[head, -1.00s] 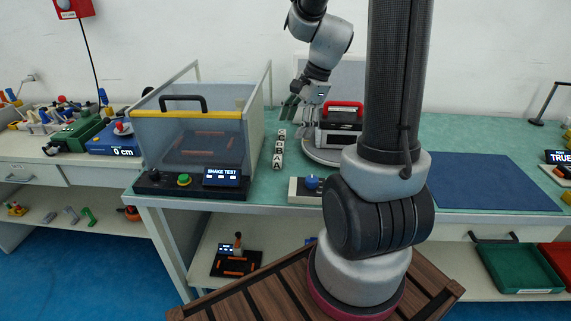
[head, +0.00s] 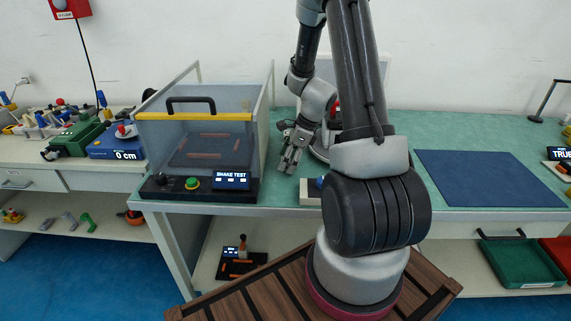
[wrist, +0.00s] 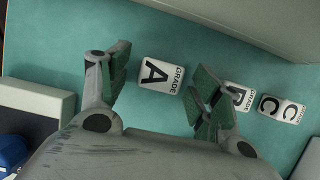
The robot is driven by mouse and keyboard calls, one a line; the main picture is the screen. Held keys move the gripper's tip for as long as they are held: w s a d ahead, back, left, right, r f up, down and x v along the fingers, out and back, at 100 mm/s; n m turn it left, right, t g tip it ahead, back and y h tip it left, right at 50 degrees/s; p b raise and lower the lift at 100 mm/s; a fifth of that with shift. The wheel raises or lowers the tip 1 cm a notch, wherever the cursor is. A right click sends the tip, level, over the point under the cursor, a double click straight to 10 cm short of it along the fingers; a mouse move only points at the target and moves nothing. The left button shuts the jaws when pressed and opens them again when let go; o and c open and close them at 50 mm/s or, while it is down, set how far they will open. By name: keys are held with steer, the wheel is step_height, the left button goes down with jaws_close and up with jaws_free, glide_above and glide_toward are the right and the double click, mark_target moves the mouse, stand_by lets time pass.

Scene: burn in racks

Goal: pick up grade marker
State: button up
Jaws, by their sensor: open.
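Several white grade markers lie in a row on the green bench top in the wrist view. The one lettered A (wrist: 161,75) sits in the gap between the two green-padded fingers of my gripper (wrist: 160,86). The B marker (wrist: 241,95) is partly covered by the right finger. The C marker (wrist: 281,108) lies beyond it at the right. My gripper is open and empty, pointing down over the row. In the head view my gripper (head: 290,158) is low over the bench, right of the shake test box, and hides the markers.
The clear shake test box (head: 208,140) stands close left of my gripper. A blue mat (head: 490,178) lies at the right.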

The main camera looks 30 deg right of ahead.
steer(key=c, duration=1)
